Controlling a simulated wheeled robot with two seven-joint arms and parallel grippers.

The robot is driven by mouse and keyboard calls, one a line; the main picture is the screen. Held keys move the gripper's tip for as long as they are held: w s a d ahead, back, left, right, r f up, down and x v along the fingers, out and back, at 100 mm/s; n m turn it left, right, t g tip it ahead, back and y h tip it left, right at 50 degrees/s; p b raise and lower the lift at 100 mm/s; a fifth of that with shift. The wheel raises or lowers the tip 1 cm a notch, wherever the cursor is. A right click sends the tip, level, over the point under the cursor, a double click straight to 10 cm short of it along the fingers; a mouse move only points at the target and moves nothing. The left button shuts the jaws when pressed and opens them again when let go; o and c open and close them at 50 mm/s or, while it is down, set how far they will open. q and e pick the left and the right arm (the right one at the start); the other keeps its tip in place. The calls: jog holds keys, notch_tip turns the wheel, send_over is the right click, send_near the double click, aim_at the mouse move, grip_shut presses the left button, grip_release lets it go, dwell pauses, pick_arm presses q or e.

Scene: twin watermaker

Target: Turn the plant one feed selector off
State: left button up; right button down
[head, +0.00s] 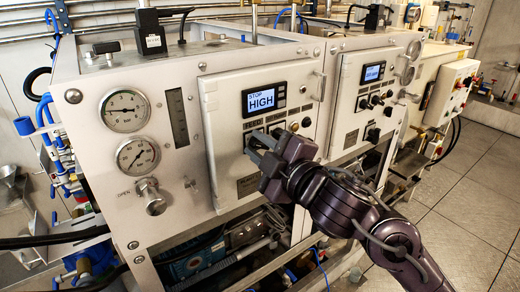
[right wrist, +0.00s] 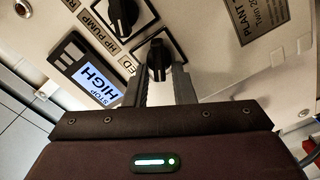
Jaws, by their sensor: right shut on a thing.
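The plant one feed selector (right wrist: 158,55) is a black knob on a dark square plate, its label partly hidden with "ED" showing. My right gripper (right wrist: 163,82) has its two fingers on either side of the knob, shut on it. My left gripper is not in view.
A second black knob, by the HP PUMP label (right wrist: 123,15), sits close beside the feed selector. Two gauges (head: 125,110) and a valve handle (head: 152,198) are at the left. A second plant's panel (head: 368,98) stands at the right. The floor (head: 450,220) at right is clear.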

dwell(0.4)
jog(key=c, duration=1.5)
grip_release()
jog(key=b+v, duration=0.1)
jog(key=v, duration=0.6)
jog(key=shift+s+d, duration=0.2)
jog(key=shift+s, duration=0.15)
